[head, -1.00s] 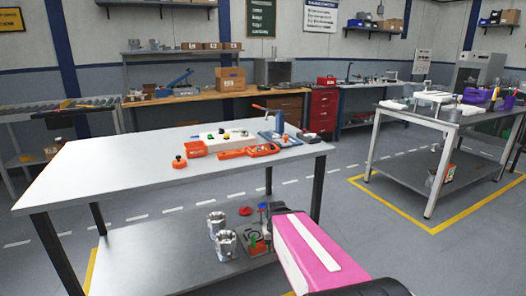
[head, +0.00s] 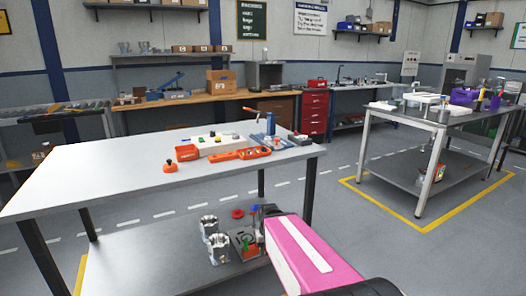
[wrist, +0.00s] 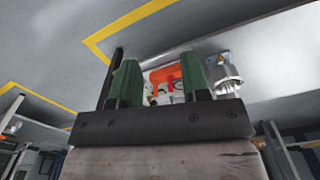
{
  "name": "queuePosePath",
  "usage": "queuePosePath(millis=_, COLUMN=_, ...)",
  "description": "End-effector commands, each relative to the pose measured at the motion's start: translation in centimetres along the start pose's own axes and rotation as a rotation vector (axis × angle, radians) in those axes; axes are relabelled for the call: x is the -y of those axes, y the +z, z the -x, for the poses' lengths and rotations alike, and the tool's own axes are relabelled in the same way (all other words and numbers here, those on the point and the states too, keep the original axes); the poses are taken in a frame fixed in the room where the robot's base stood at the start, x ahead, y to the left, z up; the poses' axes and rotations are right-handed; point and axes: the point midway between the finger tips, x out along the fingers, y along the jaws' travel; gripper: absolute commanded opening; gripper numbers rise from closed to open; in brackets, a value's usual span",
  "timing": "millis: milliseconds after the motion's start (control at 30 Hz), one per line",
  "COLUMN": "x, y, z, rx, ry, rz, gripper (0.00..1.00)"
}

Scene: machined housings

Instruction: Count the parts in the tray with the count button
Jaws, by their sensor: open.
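My gripper (head: 259,213) shows dark and small at the end of my pink arm in the head view, by the table's lower shelf (head: 150,270). In the wrist view my gripper (wrist: 158,70) has its two green fingers apart with nothing held between them. Beyond them are an orange-red piece (wrist: 165,74) and white parts, partly hidden by the fingers. Two silver machined housings (head: 208,225) (head: 218,248) stand on the lower shelf. One housing (wrist: 224,75) shows right of the fingers in the wrist view. I cannot make out a tray or a count button with certainty.
On the tabletop (head: 90,175) are a red-orange bin (head: 187,152), a white block with coloured knobs (head: 222,145), an orange tool (head: 240,155), a blue fixture (head: 270,125) and a red knob (head: 170,167). A small red part (head: 238,213) lies on the lower shelf. The tabletop's left is clear.

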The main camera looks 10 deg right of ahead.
Motion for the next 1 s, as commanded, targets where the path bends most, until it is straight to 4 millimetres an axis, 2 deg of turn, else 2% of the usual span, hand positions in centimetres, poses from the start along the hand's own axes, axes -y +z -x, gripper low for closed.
queuePosePath(millis=33, x=0.0, y=0.0, z=0.0, rx=0.0, ry=0.0, rz=0.0, gripper=0.3)
queuePosePath(millis=100, x=0.0, y=0.0, z=0.0, rx=0.0, ry=0.0, rz=0.0, gripper=0.07)
queuePosePath(millis=133, x=0.0, y=0.0, z=0.0, rx=0.0, ry=0.0, rz=0.0, gripper=0.0)
queuePosePath(millis=1000, x=0.0, y=0.0, z=0.0, rx=0.0, ry=0.0, rz=0.0, gripper=0.0)
